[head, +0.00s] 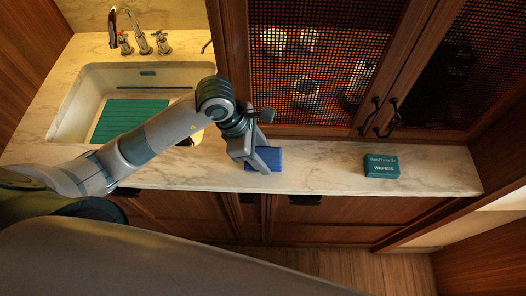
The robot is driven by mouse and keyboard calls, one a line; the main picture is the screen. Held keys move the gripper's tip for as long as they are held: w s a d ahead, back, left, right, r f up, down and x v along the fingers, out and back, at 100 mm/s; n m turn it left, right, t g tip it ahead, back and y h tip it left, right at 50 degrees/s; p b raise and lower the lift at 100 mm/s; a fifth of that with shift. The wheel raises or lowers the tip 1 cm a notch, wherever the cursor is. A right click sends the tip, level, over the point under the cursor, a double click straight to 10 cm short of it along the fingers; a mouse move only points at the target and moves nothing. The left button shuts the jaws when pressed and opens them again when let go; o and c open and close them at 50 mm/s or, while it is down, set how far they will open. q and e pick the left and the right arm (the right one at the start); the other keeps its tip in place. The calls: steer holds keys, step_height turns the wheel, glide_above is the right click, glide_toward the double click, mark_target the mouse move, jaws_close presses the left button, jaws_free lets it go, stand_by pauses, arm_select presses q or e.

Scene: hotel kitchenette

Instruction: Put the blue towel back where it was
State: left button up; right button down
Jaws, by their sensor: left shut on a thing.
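A folded blue towel (272,157) is at the marble counter, right of the sink and near the front edge. My left gripper (266,160) is on the towel from above and shut on it. The gripper hides part of the towel. I cannot tell whether the towel rests on the counter or is slightly lifted. My right gripper is not in view.
A teal wafers box (381,166) lies on the counter at the right. The sink (74,110), with a green mat (130,119) in it, is at the left under a faucet (138,38). Mesh-front cabinet doors (325,70) stand behind. The counter between towel and box is clear.

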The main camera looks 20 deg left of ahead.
arm_select(q)
steer(key=shift+f+b, duration=0.25)
steer(key=shift+b, duration=0.05)
steer(key=o, duration=0.9)
steer(key=shift+o, duration=0.2)
steer(key=shift+r, duration=0.2)
steer(key=shift+a+r, duration=0.2)
steer(key=shift+r, duration=0.2)
steer(key=b+v, duration=0.3)
steer(key=v, duration=0.7)
steer(key=shift+r, duration=0.1)
steer(key=shift+s+a+r+b, duration=0.15)
steer(key=shift+r+b, duration=0.15)
steer(key=shift+r, duration=0.15)
